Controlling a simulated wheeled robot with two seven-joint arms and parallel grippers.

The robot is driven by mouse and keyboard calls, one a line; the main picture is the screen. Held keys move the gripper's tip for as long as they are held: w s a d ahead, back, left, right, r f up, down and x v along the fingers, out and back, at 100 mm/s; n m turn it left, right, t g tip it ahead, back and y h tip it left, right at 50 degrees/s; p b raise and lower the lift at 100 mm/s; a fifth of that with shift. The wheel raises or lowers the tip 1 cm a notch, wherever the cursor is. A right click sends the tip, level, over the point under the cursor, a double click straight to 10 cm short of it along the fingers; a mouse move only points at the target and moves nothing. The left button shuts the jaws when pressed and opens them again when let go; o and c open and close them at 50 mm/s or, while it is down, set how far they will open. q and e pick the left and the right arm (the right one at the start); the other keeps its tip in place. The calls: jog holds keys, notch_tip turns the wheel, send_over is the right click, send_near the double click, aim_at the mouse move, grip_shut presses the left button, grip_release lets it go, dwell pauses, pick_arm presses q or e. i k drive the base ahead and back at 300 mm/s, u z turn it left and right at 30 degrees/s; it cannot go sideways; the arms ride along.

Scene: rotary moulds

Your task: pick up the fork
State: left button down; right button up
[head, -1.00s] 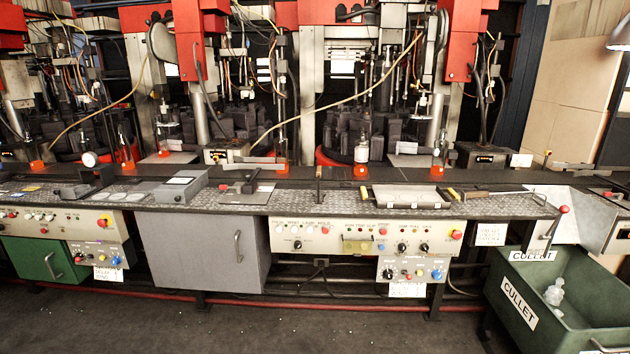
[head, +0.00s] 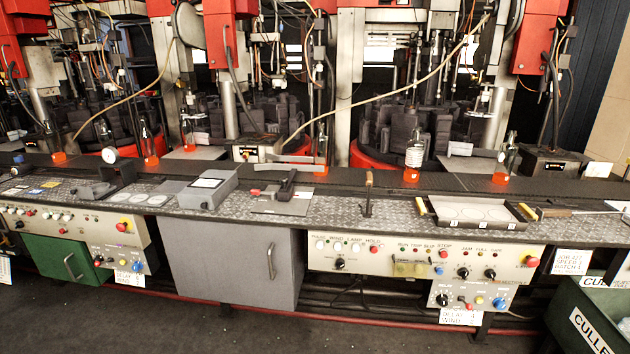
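No thing in view is clearly a fork. A long thin tool with a wooden handle (head: 552,212) lies on the bench at the right, beside the shallow tray; its far end runs toward the right edge of the picture, and its shape is too small to tell. A shorter tool with a wooden handle (head: 368,190) stands upright on the bench, left of the tray. Neither of my grippers is in view.
The long patterned metal bench (head: 330,205) runs across the view. On it are a shallow tray (head: 478,223) with round discs and a grey box (head: 208,188). Bottles (head: 414,155) with orange bases stand behind. A green cullet bin (head: 575,322) is at lower right. The dark floor in front is clear.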

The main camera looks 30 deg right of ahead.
aim_at(369, 181)
jog(key=i, duration=1.25)
jog(key=z, duration=0.55)
